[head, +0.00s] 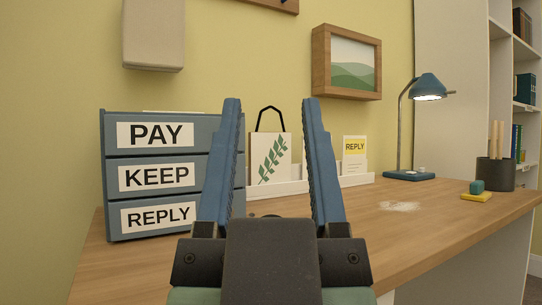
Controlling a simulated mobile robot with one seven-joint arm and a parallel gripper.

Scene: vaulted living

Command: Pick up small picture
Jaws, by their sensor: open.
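A small white picture (264,171) with a green leaf sprig and a black hanging loop stands upright in a low white rack (347,181) at the back of the desk. My gripper (271,101) is open and empty, with its blue fingers pointing up in the view. The picture shows between the two fingers, farther away than them. I cannot tell the exact gap. The picture's lower edge is at the rack's front wall. A wood-framed landscape (354,64) hangs on the wall at upper right.
A blue letter box labelled PAY, KEEP, REPLY (158,206) stands left of my gripper. A REPLY card (354,149) stands in the rack. A blue lamp (409,176), pencil cup (495,175) and sponge-like blocks (476,196) are to the right.

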